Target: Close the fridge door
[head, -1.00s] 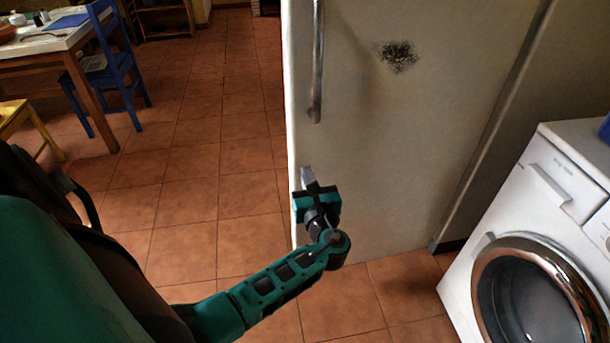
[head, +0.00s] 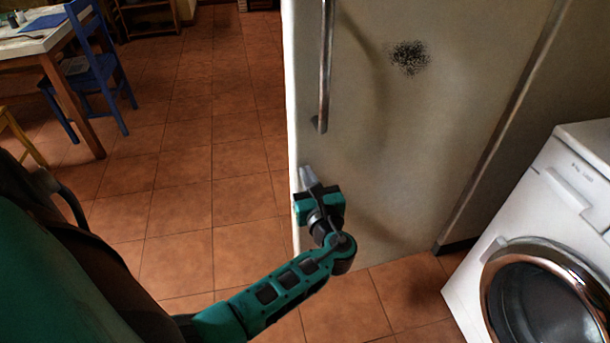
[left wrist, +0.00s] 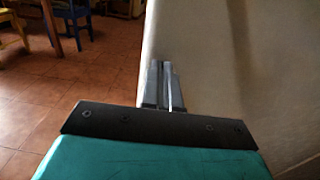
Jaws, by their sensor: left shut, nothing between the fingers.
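The pale fridge door (head: 400,170) fills the middle of the head view, with a long vertical metal handle (head: 326,70) near its left edge and a dark speckled patch higher up. I cannot tell how far it stands open. My left gripper (head: 307,178) is shut and empty, below the handle and in front of the door's left edge. In the left wrist view its closed fingers (left wrist: 162,85) point along the door's pale surface (left wrist: 225,70), close to its edge. Whether they touch the door I cannot tell. My right gripper is out of view.
A white washing machine (head: 560,220) with a round door stands at the right. A table (head: 35,42) and a blue chair (head: 95,75) stand at the far left, with part of a yellow chair (head: 20,138). Tiled floor (head: 190,180) is clear left of the door.

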